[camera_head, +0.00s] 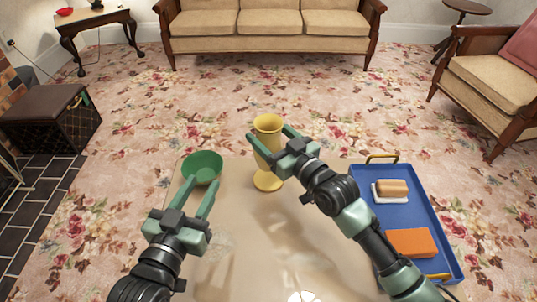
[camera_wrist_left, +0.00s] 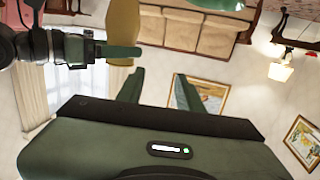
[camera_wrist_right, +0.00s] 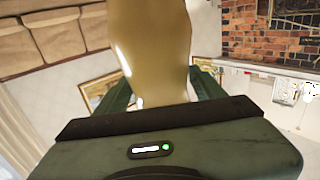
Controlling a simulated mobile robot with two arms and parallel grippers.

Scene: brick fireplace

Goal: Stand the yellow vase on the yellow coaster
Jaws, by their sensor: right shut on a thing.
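The yellow vase (camera_head: 267,123) is upright, with its mouth up, between the fingers of my right gripper (camera_head: 268,134), which is shut on it. It also fills the upper middle of the right wrist view (camera_wrist_right: 152,45) and shows in the left wrist view (camera_wrist_left: 122,22). A round yellow disc (camera_head: 268,181) shows at the vase's lower end; I cannot tell whether it is the vase's foot, the coaster, or one on the other. My left gripper (camera_head: 202,184) is open and empty, its fingertips near the green bowl.
The green bowl (camera_head: 203,165) stands on the glossy table (camera_head: 243,205), left of the vase. A blue tray (camera_head: 408,211) on the right holds an orange block (camera_head: 411,242) and a brown-topped block (camera_head: 391,188).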

